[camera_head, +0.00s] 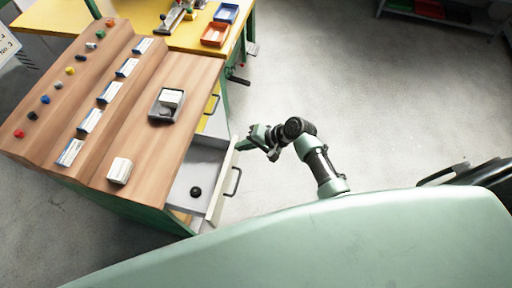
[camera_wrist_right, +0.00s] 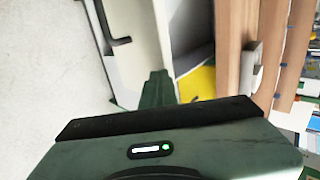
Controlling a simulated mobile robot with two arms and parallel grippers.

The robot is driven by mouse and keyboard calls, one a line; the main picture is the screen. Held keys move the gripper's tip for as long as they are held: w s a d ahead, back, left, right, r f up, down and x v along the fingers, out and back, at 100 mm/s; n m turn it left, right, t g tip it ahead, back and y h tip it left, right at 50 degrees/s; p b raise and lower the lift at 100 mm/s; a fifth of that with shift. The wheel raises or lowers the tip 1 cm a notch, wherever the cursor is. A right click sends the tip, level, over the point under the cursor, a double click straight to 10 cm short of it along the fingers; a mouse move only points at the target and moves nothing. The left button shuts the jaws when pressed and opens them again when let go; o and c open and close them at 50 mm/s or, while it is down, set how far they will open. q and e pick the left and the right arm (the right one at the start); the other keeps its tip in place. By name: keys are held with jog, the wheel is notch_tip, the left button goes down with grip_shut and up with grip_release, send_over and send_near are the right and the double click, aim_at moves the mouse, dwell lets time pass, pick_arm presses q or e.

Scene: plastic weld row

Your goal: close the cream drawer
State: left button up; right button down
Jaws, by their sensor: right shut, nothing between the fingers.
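The cream drawer (camera_head: 218,192) stands pulled out from the wooden-topped cabinet in the head view. Its grey inside holds a dark round object (camera_head: 195,191), and a dark handle (camera_head: 236,181) is on its outer face. My right gripper (camera_head: 246,143) is shut and empty at the far end of the drawer front, close to its upper edge; I cannot tell whether it touches. In the right wrist view the fingers (camera_wrist_right: 158,88) point at the pale drawer front (camera_wrist_right: 140,42), with its black handle (camera_wrist_right: 112,30) to the left. My left gripper is out of view.
The cabinet top (camera_head: 185,75) carries a grey tray (camera_head: 166,105), a white block (camera_head: 120,170) and several labelled holders. A yellow table (camera_head: 170,30) with red and blue bins stands behind. The floor (camera_head: 330,90) right of the cabinet is open.

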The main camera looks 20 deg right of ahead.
jog(key=w+a+b, duration=0.1)
jog(key=w+a, duration=0.6)
jog(key=a, duration=0.4)
jog(key=shift+w+b, duration=0.25)
jog(key=shift+b, duration=0.05)
jog(key=shift+d, duration=0.1)
